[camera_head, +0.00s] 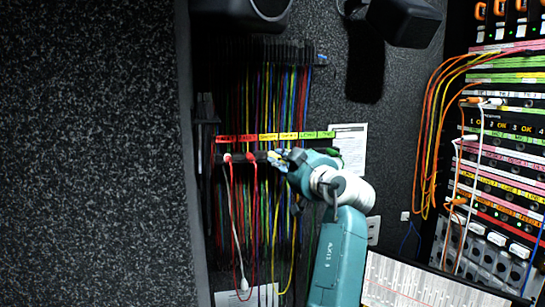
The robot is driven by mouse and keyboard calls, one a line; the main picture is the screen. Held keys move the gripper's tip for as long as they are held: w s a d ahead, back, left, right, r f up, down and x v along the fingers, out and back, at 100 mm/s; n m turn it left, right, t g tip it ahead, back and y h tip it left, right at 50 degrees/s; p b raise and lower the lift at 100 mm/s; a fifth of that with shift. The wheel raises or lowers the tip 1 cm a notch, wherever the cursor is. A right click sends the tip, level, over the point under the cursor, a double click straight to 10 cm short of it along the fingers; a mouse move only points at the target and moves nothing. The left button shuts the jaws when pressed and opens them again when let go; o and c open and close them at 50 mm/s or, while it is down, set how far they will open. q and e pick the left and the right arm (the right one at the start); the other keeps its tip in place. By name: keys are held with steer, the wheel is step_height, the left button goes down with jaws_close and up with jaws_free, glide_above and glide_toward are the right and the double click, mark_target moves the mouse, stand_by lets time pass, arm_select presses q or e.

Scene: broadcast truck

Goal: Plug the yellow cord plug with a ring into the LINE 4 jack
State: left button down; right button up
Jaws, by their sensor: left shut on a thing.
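My left gripper (280,160) is at the jack row, below the yellow labels, and is shut on what looks like the yellow cord plug (273,155). Only a small part of the plug shows between the fingers; its ring cannot be made out. I cannot tell whether its tip touches or enters a jack. A strip of red, yellow and green labels (289,136) runs above the jacks. Its lettering is too small to read surely, so LINE 4 cannot be confirmed. The gripper and wrist hide part of the row. My right gripper is not in view.
Many coloured cords hang from a rack (270,50) above and behind the row. A patch panel (500,150) with orange cords stands at right. A dark speckled wall (90,150) fills the left.

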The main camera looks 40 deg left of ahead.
arm_select(q)
steer(key=shift+r, duration=0.1)
stand_by(0.5)
steer(key=shift+r+p, duration=0.7)
steer(key=shift+r, duration=0.45)
steer(key=shift+d+f, duration=0.1)
steer(key=shift+b+v, duration=0.7)
steer(key=shift+v, duration=0.75)
steer(key=shift+s, duration=0.1)
